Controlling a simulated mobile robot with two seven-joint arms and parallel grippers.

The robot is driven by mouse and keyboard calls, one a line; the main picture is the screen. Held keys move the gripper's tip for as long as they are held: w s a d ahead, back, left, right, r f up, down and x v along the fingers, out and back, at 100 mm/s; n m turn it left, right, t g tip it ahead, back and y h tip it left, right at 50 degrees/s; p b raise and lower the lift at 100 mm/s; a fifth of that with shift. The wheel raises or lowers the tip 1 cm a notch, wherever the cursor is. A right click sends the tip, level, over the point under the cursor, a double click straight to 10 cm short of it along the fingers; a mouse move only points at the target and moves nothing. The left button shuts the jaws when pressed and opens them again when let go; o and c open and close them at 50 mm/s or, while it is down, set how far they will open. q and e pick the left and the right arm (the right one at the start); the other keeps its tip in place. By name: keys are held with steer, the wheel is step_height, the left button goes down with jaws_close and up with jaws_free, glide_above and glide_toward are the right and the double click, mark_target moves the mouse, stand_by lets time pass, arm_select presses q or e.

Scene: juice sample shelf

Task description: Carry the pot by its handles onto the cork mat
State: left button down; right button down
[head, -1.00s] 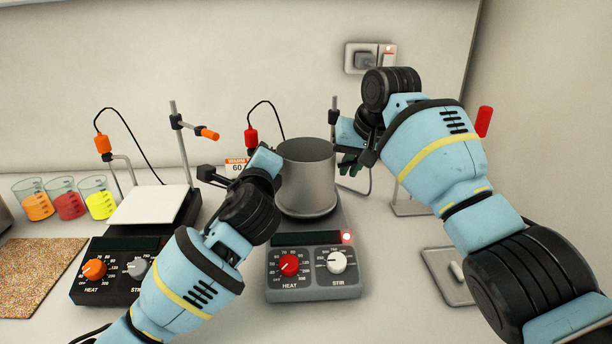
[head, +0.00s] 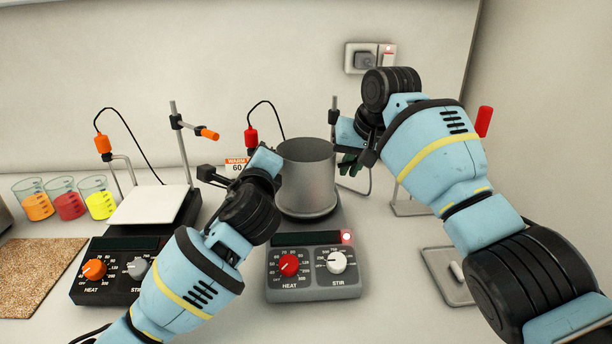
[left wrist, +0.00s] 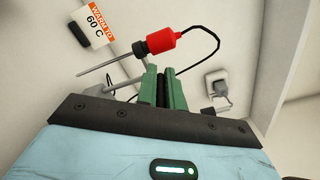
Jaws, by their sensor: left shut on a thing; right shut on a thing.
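The grey metal pot (head: 307,180) stands upright on the grey hot plate (head: 313,268) in the middle. My left gripper (head: 268,160) is at the pot's left side, shut on a handle that its own jaws hide. Its green fingers (left wrist: 164,90) are close together in the left wrist view, where the pot does not show. My right gripper (head: 350,162) is at the pot's right side, shut on the other handle, mostly hidden by the wrist. The brown cork mat (head: 38,272) lies bare at the far left of the bench.
A black hot plate with a white top (head: 150,206) stands between the mat and the pot. Beakers of orange (head: 38,206), red and yellow liquid stand behind the mat. A red-handled probe (head: 251,138) on a cable is behind the pot. A grey tray (head: 446,284) lies at right.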

arm_select(q)
steer(key=shift+r, duration=0.1)
arm_select(e)
steer(key=shift+r, duration=0.2)
stand_by(0.4)
